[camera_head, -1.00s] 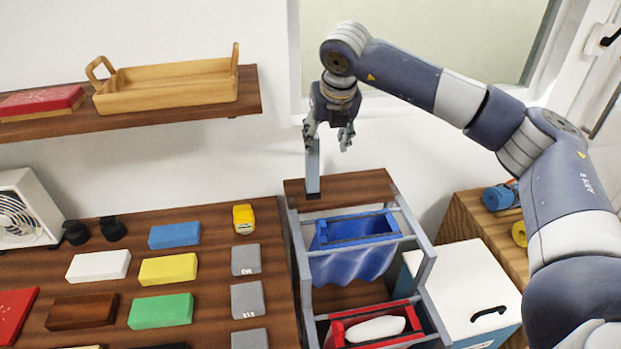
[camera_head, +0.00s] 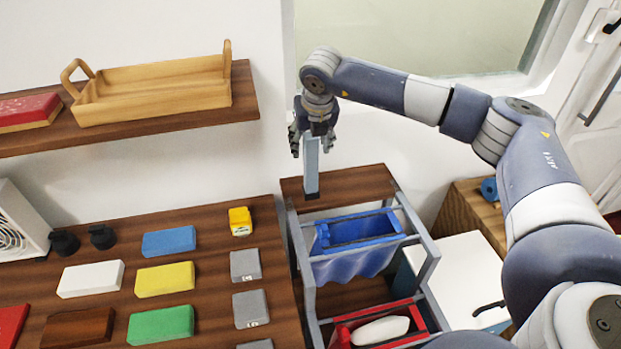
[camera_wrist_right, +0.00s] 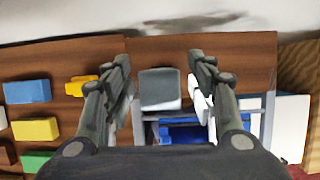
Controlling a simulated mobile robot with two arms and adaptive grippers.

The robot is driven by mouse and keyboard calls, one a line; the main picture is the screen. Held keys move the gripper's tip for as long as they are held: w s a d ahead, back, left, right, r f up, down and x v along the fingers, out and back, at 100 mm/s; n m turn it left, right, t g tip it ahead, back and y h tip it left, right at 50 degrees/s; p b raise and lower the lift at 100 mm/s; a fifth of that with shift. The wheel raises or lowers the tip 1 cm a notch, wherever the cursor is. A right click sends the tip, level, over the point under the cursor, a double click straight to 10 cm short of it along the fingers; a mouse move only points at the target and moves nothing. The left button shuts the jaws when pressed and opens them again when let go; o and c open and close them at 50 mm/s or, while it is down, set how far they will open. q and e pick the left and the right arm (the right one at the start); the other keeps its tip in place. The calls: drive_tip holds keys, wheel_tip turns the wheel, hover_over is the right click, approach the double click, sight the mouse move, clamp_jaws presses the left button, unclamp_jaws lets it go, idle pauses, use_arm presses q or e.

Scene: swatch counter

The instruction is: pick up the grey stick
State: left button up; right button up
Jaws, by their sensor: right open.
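The grey stick (camera_head: 312,176) stands upright, its dark lower end at the brown top board of the rack. My right gripper (camera_head: 311,142) is above that board, pointing down, with its fingers spread around the upper part of the stick. In the right wrist view the grey stick (camera_wrist_right: 160,85) shows end-on between the open fingers of my right gripper (camera_wrist_right: 158,63). Space shows on both sides of the stick, so the fingers look apart from it. My left gripper is not in view.
The rack (camera_head: 350,184) holds a blue bin (camera_head: 352,262) and a red bin (camera_head: 428,318) with a white object. Left of it, a counter (camera_head: 212,268) bears several coloured blocks and a yellow item (camera_head: 240,221). A wooden tray (camera_head: 155,100) sits on the wall shelf.

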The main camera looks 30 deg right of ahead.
sight(311, 167)
drive_tip(key=p+x, duration=0.1)
drive_tip(key=x, duration=0.2)
drive_tip(key=shift+s+f+p, duration=0.1)
drive_tip(key=shift+s+p, duration=0.05)
drive_tip(key=shift+p, duration=0.25)
drive_tip(key=shift+w+f, duration=0.25)
drive_tip(key=shift+f, duration=0.2)
clamp_jaws()
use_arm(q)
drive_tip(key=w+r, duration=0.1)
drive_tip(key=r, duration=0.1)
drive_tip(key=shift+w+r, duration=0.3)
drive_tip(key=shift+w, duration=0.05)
